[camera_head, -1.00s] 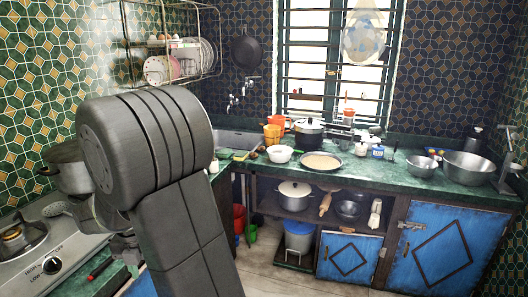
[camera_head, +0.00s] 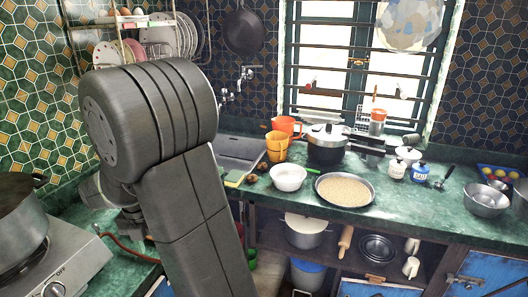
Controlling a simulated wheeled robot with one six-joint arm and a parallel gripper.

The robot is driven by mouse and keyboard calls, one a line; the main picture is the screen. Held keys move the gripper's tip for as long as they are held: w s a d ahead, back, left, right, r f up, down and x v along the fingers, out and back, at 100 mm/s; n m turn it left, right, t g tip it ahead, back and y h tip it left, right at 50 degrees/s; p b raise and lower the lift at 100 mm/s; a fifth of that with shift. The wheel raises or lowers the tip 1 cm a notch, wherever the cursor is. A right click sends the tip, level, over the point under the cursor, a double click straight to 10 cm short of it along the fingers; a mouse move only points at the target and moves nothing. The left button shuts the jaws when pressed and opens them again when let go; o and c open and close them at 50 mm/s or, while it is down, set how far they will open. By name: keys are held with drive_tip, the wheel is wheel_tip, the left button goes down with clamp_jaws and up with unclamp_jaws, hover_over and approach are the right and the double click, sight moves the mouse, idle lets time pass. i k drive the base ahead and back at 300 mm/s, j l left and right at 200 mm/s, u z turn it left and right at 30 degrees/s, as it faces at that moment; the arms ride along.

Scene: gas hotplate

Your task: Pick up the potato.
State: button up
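Small brown lumps (camera_head: 251,178) lie on the green counter beside the sink, left of a white bowl (camera_head: 288,177). They look like potatoes, but they are too small to be sure. My arm (camera_head: 180,170) fills the left-centre of the view and hides part of the counter and sink.
A tray of grain (camera_head: 344,190), a pressure cooker (camera_head: 327,150) and orange mugs (camera_head: 276,148) crowd the counter (camera_head: 420,210). A stove (camera_head: 75,265) with a pot (camera_head: 20,225) is at left. Floor shows between stove and counter.

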sight(261, 166)
drive_tip(key=i+j+z, duration=0.15)
drive_tip(key=i+z, duration=0.25)
drive_tip(key=i, duration=0.2)
drive_tip(key=i+j+z, duration=0.4)
drive_tip(key=i, duration=0.15)
drive_tip(key=i+j+z, duration=0.4)
drive_tip(key=i, duration=0.15)
